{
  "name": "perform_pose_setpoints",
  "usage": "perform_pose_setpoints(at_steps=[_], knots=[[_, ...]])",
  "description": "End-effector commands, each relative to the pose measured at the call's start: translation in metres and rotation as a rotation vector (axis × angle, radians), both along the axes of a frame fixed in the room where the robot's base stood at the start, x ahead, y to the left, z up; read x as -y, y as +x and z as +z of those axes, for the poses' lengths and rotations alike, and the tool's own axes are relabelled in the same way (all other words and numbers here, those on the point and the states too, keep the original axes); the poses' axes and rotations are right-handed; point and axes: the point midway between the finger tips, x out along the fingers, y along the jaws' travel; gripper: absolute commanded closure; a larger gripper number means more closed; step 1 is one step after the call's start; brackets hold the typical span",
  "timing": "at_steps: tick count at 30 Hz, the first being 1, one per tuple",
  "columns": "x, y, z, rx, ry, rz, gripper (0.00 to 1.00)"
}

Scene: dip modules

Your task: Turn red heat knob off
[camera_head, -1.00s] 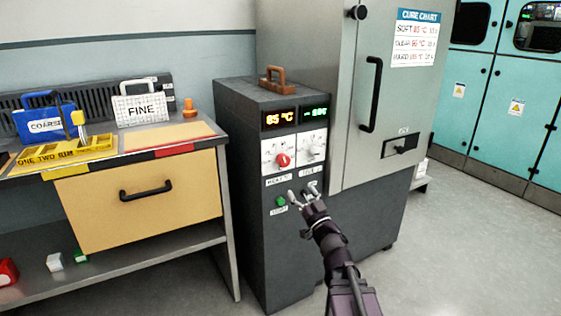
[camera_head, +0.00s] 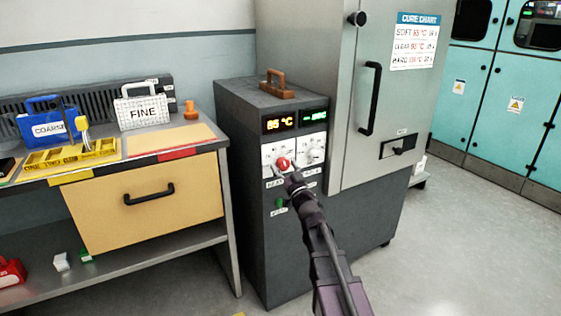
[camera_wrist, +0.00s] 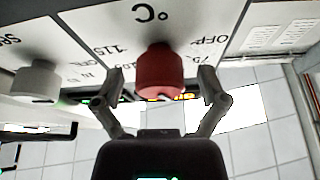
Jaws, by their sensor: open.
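The red heat knob (camera_head: 283,163) is on the white front panel of the dark control cabinet, under a display that seems to read 85 °C. In the wrist view the red knob (camera_wrist: 160,72) sits between my two fingers, with dial marks such as OFF and 115 around it. My gripper (camera_head: 290,180) is just below the knob in the head view. In the wrist view my gripper (camera_wrist: 162,88) is open, with a finger on each side of the knob and visible gaps. A white knob (camera_wrist: 38,82) is beside it.
A green start button (camera_head: 280,203) is below the panel, close to my arm. The oven door with its black handle (camera_head: 371,98) stands to the right. A workbench with a yellow drawer (camera_head: 145,200) is at the left. An orange-brown handle (camera_head: 277,84) tops the cabinet.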

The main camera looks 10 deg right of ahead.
Motion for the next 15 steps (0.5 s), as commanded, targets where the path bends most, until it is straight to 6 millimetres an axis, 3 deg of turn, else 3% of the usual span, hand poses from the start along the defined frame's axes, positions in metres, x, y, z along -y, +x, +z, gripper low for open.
perform_pose_setpoints(at_steps=[14,15], knots=[[-0.0027,0.0081,0.0034,0.000,0.000,0.000,0.08],[-0.0027,0.0081,0.0034,0.000,0.000,0.000,0.14]])
